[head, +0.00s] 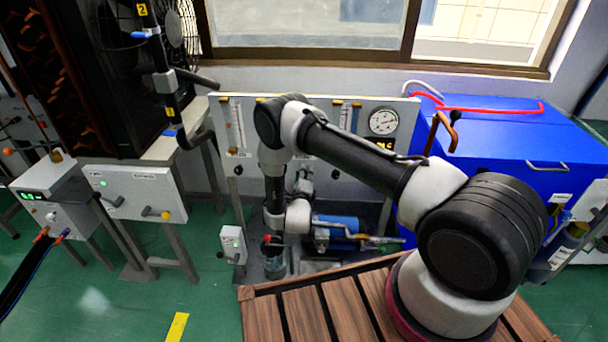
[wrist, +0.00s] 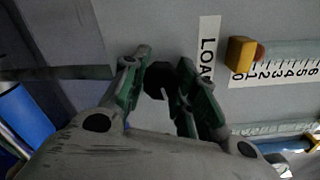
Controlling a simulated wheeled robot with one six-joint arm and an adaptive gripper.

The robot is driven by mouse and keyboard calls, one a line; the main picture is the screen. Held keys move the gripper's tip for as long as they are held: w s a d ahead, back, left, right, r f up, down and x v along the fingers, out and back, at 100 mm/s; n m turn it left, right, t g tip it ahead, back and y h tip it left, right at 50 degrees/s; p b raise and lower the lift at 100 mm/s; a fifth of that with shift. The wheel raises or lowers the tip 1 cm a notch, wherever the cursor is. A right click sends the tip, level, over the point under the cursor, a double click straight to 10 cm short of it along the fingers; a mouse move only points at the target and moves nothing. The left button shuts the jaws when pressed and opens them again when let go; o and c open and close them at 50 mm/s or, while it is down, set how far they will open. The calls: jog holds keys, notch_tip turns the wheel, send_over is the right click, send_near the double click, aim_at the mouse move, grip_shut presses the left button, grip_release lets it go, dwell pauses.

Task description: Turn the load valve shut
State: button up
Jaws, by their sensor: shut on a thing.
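The load valve is a small black knob (wrist: 158,80) on a grey panel, beside a white label (wrist: 208,55) whose visible letters read "LOA". My gripper (wrist: 163,64) has its two green-padded fingers on either side of the knob, shut on it in the wrist view. The knob's lower part is partly hidden between the fingers, and its exact angle is hard to tell. In the head view my arm reaches down to the white panel (head: 245,108) under the window. There my wrist and arm hide the grasp and the knob.
A flow tube (wrist: 290,52) with a yellow end block and number scale lies close to the fingers. In the head view, a gauge (head: 383,121) sits on the panel's right, beside a blue cabinet (head: 500,150). A blue motor (head: 338,228) is low down below the panel.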

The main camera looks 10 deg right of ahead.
jog(key=shift+f+m, duration=0.1)
jog(key=shift+m, duration=1.4)
jog(key=o, duration=1)
jog(key=shift+s, duration=0.1)
jog(key=v, duration=1.1)
jog(key=shift+s+a, duration=0.15)
jog(key=shift+s, duration=0.2)
